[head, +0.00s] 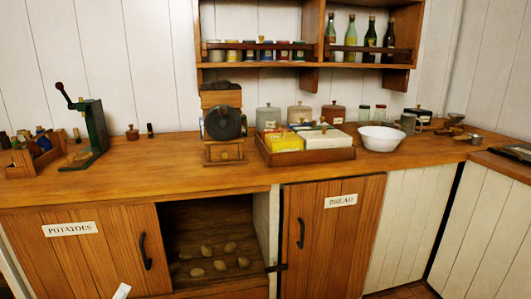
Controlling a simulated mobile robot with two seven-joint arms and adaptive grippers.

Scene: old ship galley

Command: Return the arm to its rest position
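Only a small white piece of my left gripper or arm (121,291) shows at the bottom edge of the head view, in front of the potato cupboard. Its fingers cannot be made out, so I cannot tell whether it is open, shut or holding anything. My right gripper is not in view.
A wooden counter (120,180) runs across, bearing a green hand mill (96,135), a crate (310,156) and a white bowl (381,138). Below, the POTATOES cupboard (95,240) has an open compartment with several potatoes (206,250). The BREAD door (330,245) is shut.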

